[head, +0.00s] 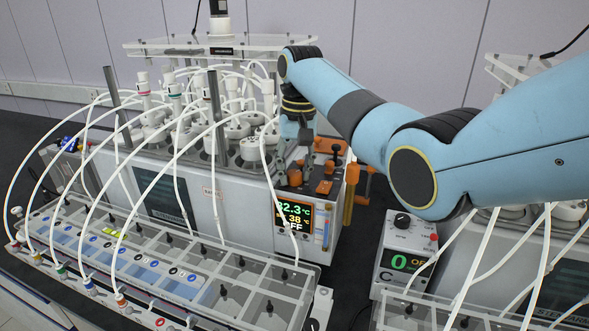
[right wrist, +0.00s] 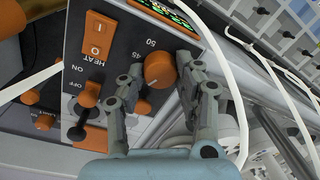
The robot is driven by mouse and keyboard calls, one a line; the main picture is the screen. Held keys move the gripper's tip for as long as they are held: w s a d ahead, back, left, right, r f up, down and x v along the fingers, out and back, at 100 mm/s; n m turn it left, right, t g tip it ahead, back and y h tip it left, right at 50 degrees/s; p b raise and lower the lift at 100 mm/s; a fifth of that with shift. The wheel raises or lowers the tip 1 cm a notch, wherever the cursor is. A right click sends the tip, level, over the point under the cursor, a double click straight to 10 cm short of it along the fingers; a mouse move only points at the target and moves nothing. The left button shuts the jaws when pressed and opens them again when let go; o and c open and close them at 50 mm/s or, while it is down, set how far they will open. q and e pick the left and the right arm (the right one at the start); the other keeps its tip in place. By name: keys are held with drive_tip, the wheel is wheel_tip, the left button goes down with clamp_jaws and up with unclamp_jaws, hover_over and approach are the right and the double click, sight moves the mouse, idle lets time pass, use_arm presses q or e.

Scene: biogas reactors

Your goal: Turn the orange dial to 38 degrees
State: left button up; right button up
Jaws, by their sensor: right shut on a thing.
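The orange dial (right wrist: 159,70) is a round knob on the grey front panel in the right wrist view, with the numbers 45 and 50 printed beside it. My right gripper (right wrist: 161,74) is shut on it, one finger on each side. In the head view my right gripper (head: 293,145) reaches down over the heater's control panel, and I cannot clearly pick out the dial under it there. The heater's display (head: 295,218) shows a reading that looks like 32.3 °C, then 38 °C and OFF. My left gripper is not in view.
An orange HEAT rocker (right wrist: 98,37) and an ON/OFF lever (right wrist: 86,97) sit close to the dial. White tubes arch over the tray rack (head: 165,262) in front of the reactors. A second control box (head: 405,252) showing 0 and OFF stands at the right.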

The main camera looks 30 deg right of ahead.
sight(296, 172)
drive_tip(key=o, duration=1.1)
drive_tip(key=shift+o, duration=0.2)
drive_tip(key=r, duration=0.7)
drive_tip(key=shift+d+r, duration=0.2)
drive_tip(key=shift+r, duration=0.05)
drive_tip(key=shift+f, duration=0.1)
